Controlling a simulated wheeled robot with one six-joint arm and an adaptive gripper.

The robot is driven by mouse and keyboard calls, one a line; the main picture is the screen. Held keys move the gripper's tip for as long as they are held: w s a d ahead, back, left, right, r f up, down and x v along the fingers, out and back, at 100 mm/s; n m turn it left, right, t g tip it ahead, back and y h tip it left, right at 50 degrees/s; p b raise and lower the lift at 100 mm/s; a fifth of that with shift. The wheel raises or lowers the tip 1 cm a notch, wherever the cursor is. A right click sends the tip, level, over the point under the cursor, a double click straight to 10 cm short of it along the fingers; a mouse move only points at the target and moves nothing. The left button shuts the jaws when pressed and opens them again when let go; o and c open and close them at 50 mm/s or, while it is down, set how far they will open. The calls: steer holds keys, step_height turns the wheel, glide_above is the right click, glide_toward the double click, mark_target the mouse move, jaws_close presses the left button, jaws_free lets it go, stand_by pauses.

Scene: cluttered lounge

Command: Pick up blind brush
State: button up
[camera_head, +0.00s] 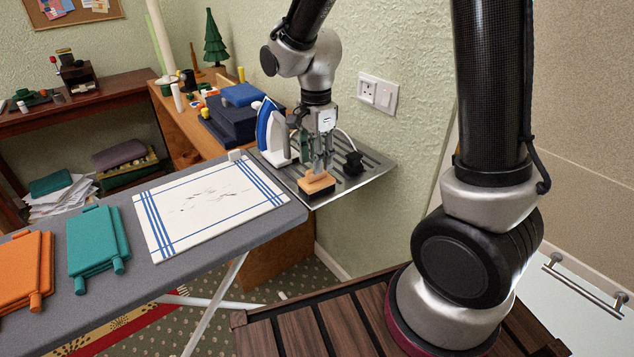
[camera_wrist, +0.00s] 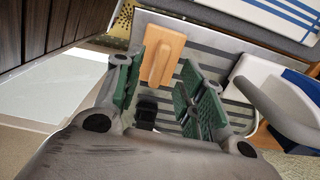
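The blind brush, a light wooden block with dark bristles beneath, sits on the metal rest at the end of the ironing board. The brush (camera_head: 317,182) shows in the head view directly under my gripper (camera_head: 319,160). In the wrist view the brush (camera_wrist: 163,54) lies beyond and between the green-padded fingers of my gripper (camera_wrist: 166,84). The fingers are apart and nothing is held. I cannot tell exactly how far the fingertips are above the brush.
A blue and white iron (camera_head: 272,133) stands on the slatted metal rest (camera_head: 377,165) left of my gripper. A black plug (camera_head: 353,163) is right of it. The wall is close behind.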

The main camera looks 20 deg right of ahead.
step_height(320, 180, down, 4)
steer(key=shift+r, duration=0.1)
steer(key=shift+c, duration=0.3)
jaws_close()
step_height(320, 180, up, 10)
steer(key=shift+r, duration=0.1)
stand_by(0.6)
